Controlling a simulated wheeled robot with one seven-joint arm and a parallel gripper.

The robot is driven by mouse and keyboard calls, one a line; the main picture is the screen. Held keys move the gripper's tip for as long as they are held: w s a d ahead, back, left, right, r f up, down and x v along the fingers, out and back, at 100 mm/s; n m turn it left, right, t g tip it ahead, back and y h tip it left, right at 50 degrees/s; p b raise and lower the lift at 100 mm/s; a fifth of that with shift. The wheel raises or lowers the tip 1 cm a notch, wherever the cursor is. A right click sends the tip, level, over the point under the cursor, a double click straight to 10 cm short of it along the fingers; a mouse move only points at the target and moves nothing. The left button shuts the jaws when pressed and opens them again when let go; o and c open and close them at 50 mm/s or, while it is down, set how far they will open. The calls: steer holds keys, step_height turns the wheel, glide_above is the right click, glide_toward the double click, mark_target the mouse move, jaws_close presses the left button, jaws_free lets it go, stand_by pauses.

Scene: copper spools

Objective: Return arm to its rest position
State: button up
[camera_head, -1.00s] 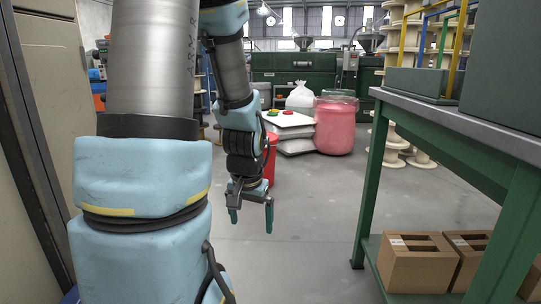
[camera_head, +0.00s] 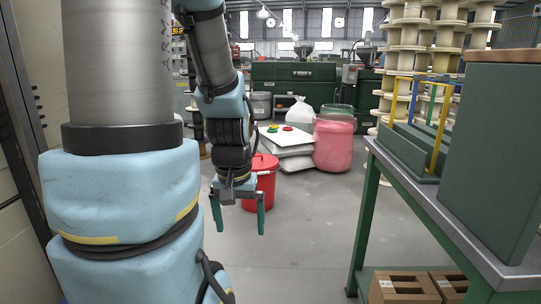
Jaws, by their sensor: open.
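My arm hangs down in front of the head camera, its large light-blue and grey links filling the left of the picture. My gripper (camera_head: 239,222) is at the end of the arm, left of centre, pointing down. Its two green fingers are apart with nothing between them. It hangs over open floor in the picture, in front of a red bucket (camera_head: 265,184), which it partly overlaps in view. I cannot tell whether the gripper is far from the bucket.
White sacks (camera_head: 290,141) and a pink container (camera_head: 334,143) stand behind. Stacked spools (camera_head: 408,50) are at back right. The middle floor is clear.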

step_height(320, 180, up, 20)
steer(key=p, duration=1.7)
steer(key=shift+f, duration=0.2)
